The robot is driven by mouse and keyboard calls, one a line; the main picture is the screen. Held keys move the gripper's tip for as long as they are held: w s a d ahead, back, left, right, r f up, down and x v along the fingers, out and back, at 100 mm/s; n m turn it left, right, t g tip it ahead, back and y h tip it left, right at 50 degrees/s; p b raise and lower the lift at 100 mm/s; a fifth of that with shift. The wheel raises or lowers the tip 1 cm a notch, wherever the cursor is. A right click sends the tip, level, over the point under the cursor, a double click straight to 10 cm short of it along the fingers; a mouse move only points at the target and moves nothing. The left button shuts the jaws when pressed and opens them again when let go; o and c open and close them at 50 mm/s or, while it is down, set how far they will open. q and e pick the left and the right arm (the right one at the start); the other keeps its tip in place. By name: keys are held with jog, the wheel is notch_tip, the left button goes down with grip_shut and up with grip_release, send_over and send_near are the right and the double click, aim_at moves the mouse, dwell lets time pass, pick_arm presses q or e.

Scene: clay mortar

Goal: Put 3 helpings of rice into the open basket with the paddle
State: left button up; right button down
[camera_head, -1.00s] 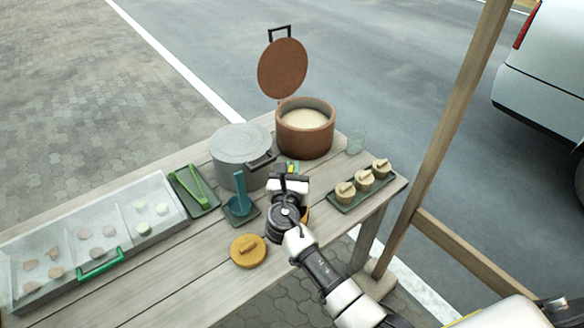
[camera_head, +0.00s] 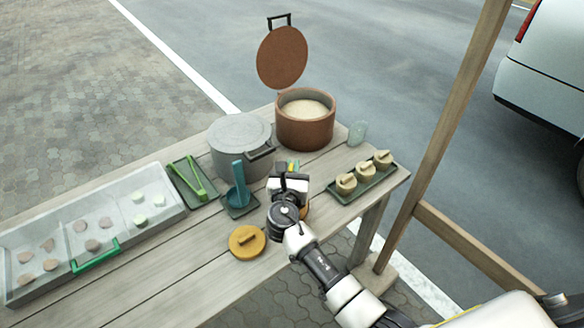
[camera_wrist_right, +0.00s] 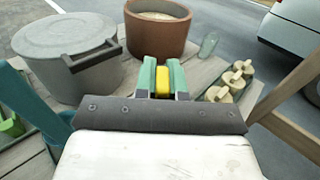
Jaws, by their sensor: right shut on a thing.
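My right gripper (camera_head: 291,168) points away over the table, between the grey pot and the tray of lidded baskets. In the right wrist view its green fingers (camera_wrist_right: 163,80) are shut on a yellow thing (camera_wrist_right: 162,82), mostly hidden, so I cannot tell what it is. A teal paddle-like utensil (camera_head: 239,183) stands in a dark holder left of the gripper. Rice (camera_head: 304,108) lies in the open brown pot (camera_head: 303,133) beyond the gripper. A round tan rim (camera_head: 305,212), perhaps the open basket, is mostly hidden behind my right wrist. My left gripper is not in view.
The grey lidded pot (camera_head: 240,147) stands close to the gripper's left. Lidded baskets (camera_head: 364,172) sit on a green tray at right, near a glass (camera_head: 357,132). A loose yellow lid (camera_head: 247,241), green tongs (camera_head: 194,180) and a bun case (camera_head: 95,235) lie left.

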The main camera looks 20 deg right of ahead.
jog(key=shift+f+b, duration=0.4)
jog(key=shift+f, duration=0.05)
dwell(0.7)
notch_tip(320, 180, up, 13)
jog(key=p, duration=1.3)
dwell(0.3)
